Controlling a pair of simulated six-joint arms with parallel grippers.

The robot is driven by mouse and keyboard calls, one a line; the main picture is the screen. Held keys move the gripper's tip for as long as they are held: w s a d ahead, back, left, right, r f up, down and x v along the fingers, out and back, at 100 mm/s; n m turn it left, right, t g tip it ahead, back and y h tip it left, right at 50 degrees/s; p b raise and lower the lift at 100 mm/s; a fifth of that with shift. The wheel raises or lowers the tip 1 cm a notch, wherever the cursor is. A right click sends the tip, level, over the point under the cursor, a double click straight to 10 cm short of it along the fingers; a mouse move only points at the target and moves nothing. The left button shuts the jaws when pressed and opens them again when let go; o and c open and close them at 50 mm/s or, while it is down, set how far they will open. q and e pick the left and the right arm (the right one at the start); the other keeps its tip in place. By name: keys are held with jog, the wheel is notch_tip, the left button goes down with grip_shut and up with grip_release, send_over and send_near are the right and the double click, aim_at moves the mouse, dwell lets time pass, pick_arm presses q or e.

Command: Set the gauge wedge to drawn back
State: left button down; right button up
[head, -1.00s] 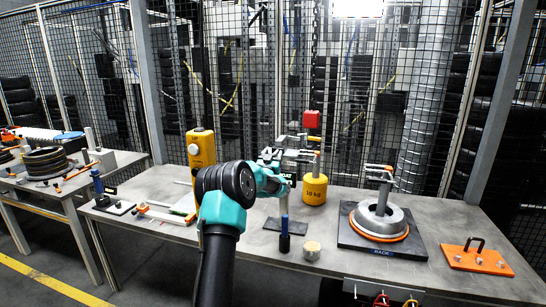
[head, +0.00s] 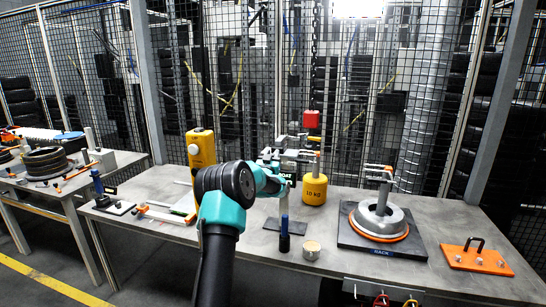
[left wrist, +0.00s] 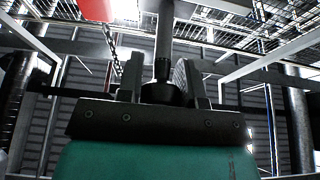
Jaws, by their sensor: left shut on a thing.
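My left gripper (left wrist: 163,88) shows in the left wrist view with its two fingers shut on a dark round post (left wrist: 163,50) that stands between them. In the head view my left wrist (head: 268,180) reaches over the middle of the table, and its fingers are hard to make out there. My right gripper is not in view.
On the table (head: 330,262) stand a blue-handled tool (head: 285,236), a small tan cylinder (head: 312,250), a yellow 10 kg weight (head: 314,190) and a yellow box (head: 201,155). A wheel rim (head: 380,222) sits on a dark plate at right, near an orange plate (head: 476,260). A red block (head: 312,119) hangs on a chain.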

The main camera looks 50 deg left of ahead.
pick_arm(q)
jog(key=s+a, duration=0.4)
jog(key=a, duration=0.2)
jog(key=shift+a, duration=0.25)
jog(key=shift+r, duration=0.1)
jog(key=c, duration=0.8)
grip_release()
jog(key=shift+a, duration=0.1)
jog(key=v, duration=1.7)
jog(key=shift+s+f, duration=0.15)
jog(key=shift+f, duration=0.1)
